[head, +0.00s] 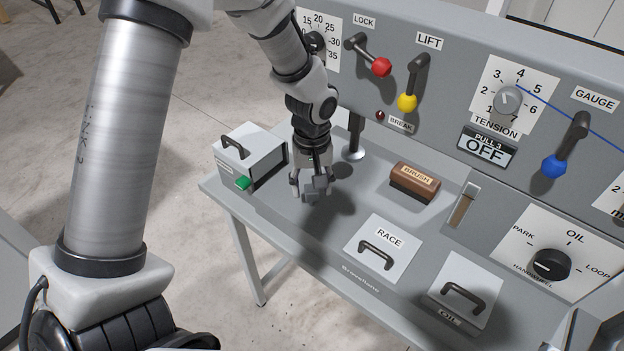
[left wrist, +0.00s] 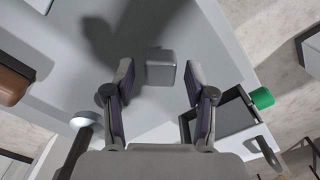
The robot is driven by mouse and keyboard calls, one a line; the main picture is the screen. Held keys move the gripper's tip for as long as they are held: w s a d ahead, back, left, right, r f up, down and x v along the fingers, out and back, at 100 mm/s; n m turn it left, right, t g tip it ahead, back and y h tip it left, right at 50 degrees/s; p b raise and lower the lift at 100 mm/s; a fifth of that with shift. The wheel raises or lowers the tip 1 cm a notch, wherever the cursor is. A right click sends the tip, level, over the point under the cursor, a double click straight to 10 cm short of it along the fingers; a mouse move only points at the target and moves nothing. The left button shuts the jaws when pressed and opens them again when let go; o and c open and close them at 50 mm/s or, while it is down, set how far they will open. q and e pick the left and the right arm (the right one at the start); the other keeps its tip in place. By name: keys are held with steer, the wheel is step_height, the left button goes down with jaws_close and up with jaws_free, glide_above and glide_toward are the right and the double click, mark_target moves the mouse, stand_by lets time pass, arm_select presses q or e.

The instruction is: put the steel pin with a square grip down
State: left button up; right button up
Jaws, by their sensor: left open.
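The steel pin's grey square grip (left wrist: 161,66) shows in the left wrist view between my spread fingertips, with a gap on either side. In the head view the grip (head: 316,185) is a small grey block at the fingers, partly covered by them. The shaft of the pin is hidden, so I cannot tell whether it stands in a hole or on the surface. My left gripper (head: 311,192) is open, low over the grey worktop (head: 300,225), and its fingers (left wrist: 158,85) point down around the grip. My right gripper is not in view.
A grey box (head: 238,155) with a green knob (head: 243,183) stands left of the gripper. A round-footed post (head: 353,152) is just behind. The lever panel (head: 440,60) rises behind.

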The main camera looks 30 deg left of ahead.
arm_select(q)
step_height(320, 180, up, 12)
steer(key=shift+r+b, duration=0.25)
steer(key=shift+b, duration=0.15)
stand_by(0.3)
